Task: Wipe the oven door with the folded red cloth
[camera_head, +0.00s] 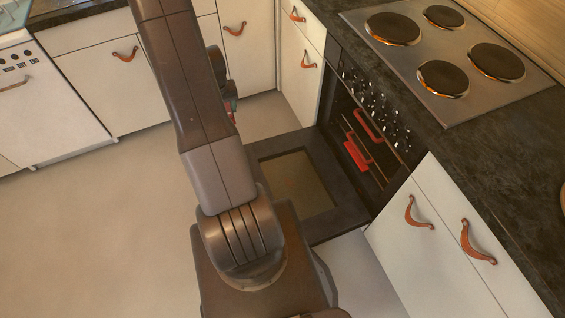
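The oven door (327,196) is folded down and lies open and flat, a dark frame around a brownish glass pane. My arm covers part of its left side. Two red pieces show at the oven opening, an upper red strip (368,126) and a lower red piece (356,153). I cannot tell whether either is the folded cloth. The end of my arm, with my gripper (231,106), is mostly hidden behind my own arm links, left of and apart from the door. A small reddish patch shows there. The fingers cannot be made out.
The oven (375,110) sits under a counter with a four-plate hob (446,47). White cabinets with leather pulls (420,215) flank it. A white appliance (45,115) stands at the far left. The floor (90,235) at left is clear.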

